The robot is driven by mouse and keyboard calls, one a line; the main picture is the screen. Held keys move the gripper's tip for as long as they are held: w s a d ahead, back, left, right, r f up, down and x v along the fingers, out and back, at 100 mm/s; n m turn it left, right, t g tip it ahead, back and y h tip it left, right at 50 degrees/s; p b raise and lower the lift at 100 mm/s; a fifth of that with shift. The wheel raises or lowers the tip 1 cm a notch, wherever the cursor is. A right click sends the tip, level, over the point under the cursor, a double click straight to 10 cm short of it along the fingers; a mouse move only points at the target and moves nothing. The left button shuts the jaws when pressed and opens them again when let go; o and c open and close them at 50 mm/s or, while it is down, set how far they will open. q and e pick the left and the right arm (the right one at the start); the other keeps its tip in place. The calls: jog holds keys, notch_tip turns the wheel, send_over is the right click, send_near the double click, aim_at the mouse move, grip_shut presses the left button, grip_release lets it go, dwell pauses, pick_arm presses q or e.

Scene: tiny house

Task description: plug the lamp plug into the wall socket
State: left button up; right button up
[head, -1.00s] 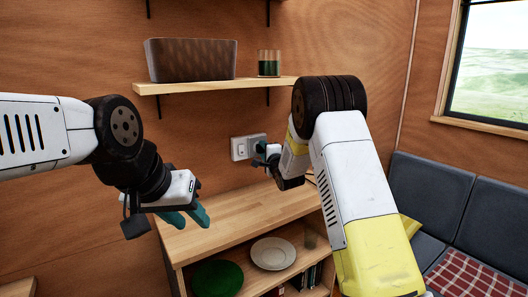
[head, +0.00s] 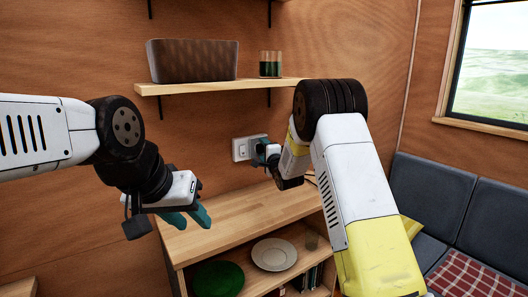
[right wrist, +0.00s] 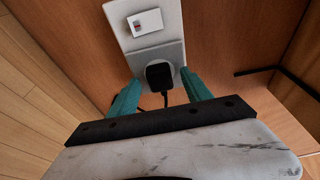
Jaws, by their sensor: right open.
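The wall socket (head: 240,149) is a pale plate on the wood wall above the counter. In the right wrist view its plate (right wrist: 155,42) has a white switch. The black plug (right wrist: 159,76) sits against the socket face, its cable hanging down; it looks seated, but its pins are hidden. My right gripper (right wrist: 162,78) is open, with one teal finger on each side of the plug and gaps visible. In the head view my right gripper (head: 262,148) is at the socket's right. My left gripper (head: 194,222) is open and empty over the counter's left end. No lamp is visible.
The wooden counter (head: 240,216) below is mostly bare. Its lower shelf holds a green plate (head: 218,279), a white plate (head: 274,254) and a glass. Above, a wall shelf (head: 205,87) carries a brown basket (head: 192,60) and a dark green glass. A grey sofa is at right.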

jog(key=v, duration=0.7)
jog(key=shift+s, duration=0.3)
jog(key=shift+d+r, duration=0.1)
jog(key=s+d+r+n+g+h, duration=0.25)
jog(key=s+d+r, duration=0.2)
jog(key=s, duration=0.25)
jog(key=s+d+r+n+g+h, duration=0.1)
jog(key=s+d+r+n+g, duration=0.15)
jog(key=s+d+n, duration=0.4)
jog(key=s+d+f+n+g, duration=0.1)
jog(key=s+n+g, duration=0.2)
jog(key=s, duration=1.2)
jog(key=s+f+n+g, duration=0.1)
jog(key=s+n+g, duration=0.2)
jog(key=s, duration=1.2)
jog(key=shift+d+f, duration=0.35)
jog(key=shift+f, duration=0.05)
jog(key=shift+w, duration=0.1)
